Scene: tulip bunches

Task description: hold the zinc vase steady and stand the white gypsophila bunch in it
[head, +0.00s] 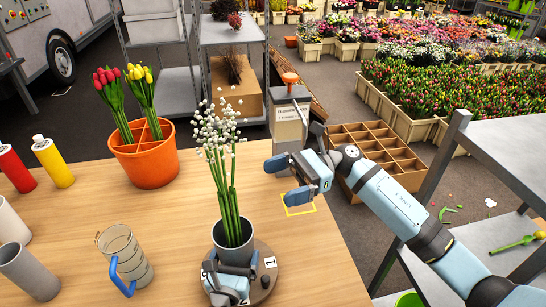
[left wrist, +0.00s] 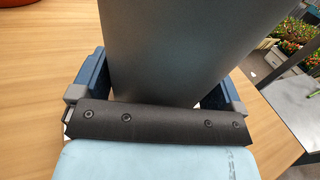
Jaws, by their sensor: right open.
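The grey zinc vase (head: 232,258) stands upright on a round stand (head: 265,290) near the front of the table. The white gypsophila bunch (head: 222,135) stands in it, its green stems inside the rim and leaning slightly left. My left gripper (head: 228,284) is at the near side of the vase, low down. In the left wrist view its blue fingers lie on both sides of the vase (left wrist: 180,50), shut on it. My right gripper (head: 287,180) is open and empty, to the right of the stems and apart from them.
An orange divided pot (head: 150,160) with red and yellow tulips stands at the back left. A glass jug (head: 125,258), grey cylinders (head: 28,272) and two bottles (head: 52,162) are on the left. A yellow outlined square (head: 299,209) lies near my right gripper. A dispenser (head: 290,122) stands behind.

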